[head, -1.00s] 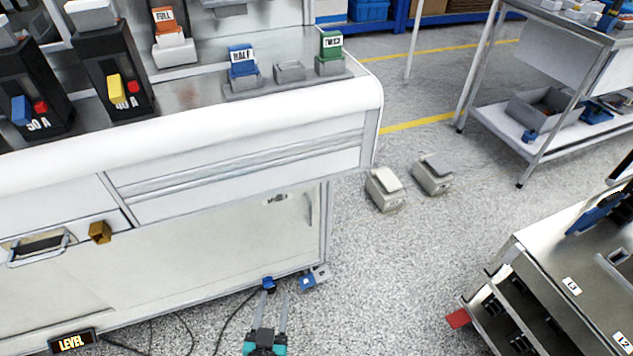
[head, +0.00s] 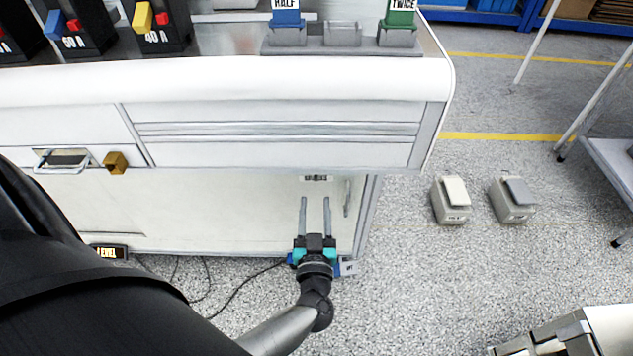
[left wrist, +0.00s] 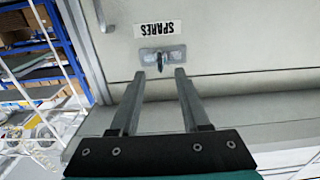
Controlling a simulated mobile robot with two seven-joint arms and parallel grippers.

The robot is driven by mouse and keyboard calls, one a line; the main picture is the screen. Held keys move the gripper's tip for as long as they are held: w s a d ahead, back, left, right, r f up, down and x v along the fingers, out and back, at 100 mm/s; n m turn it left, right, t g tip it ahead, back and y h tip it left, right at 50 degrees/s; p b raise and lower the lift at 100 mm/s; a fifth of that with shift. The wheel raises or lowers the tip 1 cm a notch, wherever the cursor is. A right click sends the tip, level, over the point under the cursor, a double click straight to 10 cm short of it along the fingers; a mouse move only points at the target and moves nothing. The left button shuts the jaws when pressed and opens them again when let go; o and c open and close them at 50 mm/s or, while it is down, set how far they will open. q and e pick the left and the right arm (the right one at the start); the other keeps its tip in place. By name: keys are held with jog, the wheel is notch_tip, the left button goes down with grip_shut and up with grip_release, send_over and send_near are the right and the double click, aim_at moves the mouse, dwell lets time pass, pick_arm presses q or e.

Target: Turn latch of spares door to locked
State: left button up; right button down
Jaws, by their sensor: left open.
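The spares door (head: 200,205) is the pale lower panel of the bench, and it looks closed. Its SPARES label (left wrist: 146,29) appears upside down in the left wrist view. Beside the label is the latch, a grey plate (left wrist: 175,53) with a small dark knob (left wrist: 160,62) lying along the picture's vertical. My left gripper (left wrist: 160,74) is open and empty, its fingertips on either side of the knob's line. I cannot tell whether they reach around it.
A drawer handle (head: 62,161) and a brass-coloured block (head: 116,162) are on the bench front, left of the gripper. A LEVEL sign (head: 108,252) sits low at the left. Two grey pedals (head: 451,200) (head: 513,200) stand on the floor at right, with clear floor around them.

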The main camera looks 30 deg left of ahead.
aim_at(316, 180)
pick_arm(q)
jog(key=shift+b+x, duration=1.3)
jog(key=shift+x, duration=2.75)
pick_arm(e)
notch_tip(316, 180, up, 6)
jog(key=t, duration=0.1)
jog(key=shift+w+r, duration=0.15)
jog(key=shift+w, duration=0.1)
pick_arm(q)
grip_shut()
